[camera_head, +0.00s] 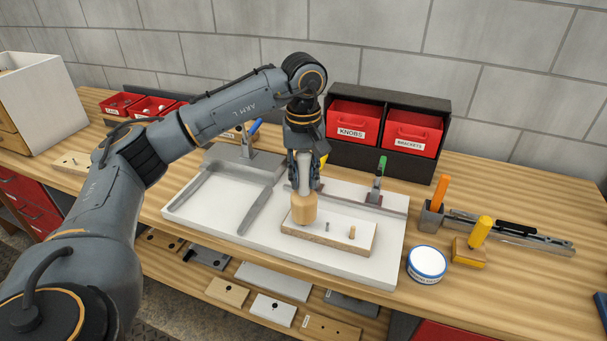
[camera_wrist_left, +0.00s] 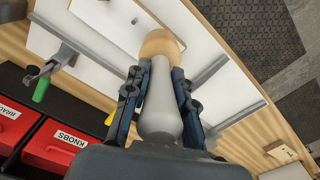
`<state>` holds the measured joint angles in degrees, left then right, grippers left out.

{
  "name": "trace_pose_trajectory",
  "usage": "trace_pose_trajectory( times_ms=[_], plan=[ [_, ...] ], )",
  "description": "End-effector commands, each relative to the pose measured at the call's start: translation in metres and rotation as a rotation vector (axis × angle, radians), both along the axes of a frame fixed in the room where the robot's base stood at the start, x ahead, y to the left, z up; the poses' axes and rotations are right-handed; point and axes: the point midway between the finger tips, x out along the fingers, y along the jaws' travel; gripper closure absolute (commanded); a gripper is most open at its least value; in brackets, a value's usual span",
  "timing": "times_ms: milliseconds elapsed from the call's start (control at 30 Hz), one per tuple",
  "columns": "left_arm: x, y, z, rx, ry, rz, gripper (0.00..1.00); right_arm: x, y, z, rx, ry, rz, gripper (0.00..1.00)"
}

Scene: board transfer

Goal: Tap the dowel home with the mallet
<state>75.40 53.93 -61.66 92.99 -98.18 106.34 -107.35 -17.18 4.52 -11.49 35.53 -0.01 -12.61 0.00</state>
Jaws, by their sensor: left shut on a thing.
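My left gripper (camera_head: 305,165) is shut on the pale grey handle of the mallet. The mallet (camera_head: 304,209) hangs with its wooden head down, over the left part of a white-topped board (camera_head: 312,234). I cannot tell whether the head touches the board. A short wooden dowel (camera_head: 351,232) stands upright near the board's right end. A small grey pin (camera_head: 327,226) stands between the dowel and the mallet. In the left wrist view, the mallet head (camera_wrist_left: 160,44) hides part of the board (camera_wrist_left: 112,13). My right gripper is not in view.
The board lies on a white fixture plate (camera_head: 378,262) with a green-handled clamp (camera_head: 381,168) behind. Red bins (camera_head: 355,122) stand at the back. A round tin (camera_head: 427,264), a yellow-handled tool (camera_head: 480,232) and an orange-handled tool (camera_head: 440,190) are to the right.

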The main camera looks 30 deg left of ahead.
Motion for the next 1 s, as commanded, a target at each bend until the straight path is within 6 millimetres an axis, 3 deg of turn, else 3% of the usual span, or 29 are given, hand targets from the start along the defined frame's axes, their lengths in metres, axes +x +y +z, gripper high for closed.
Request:
trace_pose_trajectory(
  times_ms=[267, 533, 867, 1000],
  plan=[
    [-0.001, 0.0, -0.003, 0.003, 0.008, 0.0, 1.0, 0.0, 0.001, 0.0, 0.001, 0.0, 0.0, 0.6],
    [-0.001, 0.0, 0.019, 0.002, 0.007, 0.0, 1.0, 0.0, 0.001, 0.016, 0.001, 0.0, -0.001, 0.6],
    [-0.001, 0.0, 0.021, 0.002, 0.005, 0.0, 1.0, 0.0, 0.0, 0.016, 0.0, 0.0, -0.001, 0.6],
    [-0.001, 0.0, 0.03, 0.002, 0.004, 0.0, 1.0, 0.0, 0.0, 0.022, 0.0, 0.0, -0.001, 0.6]
  ],
)
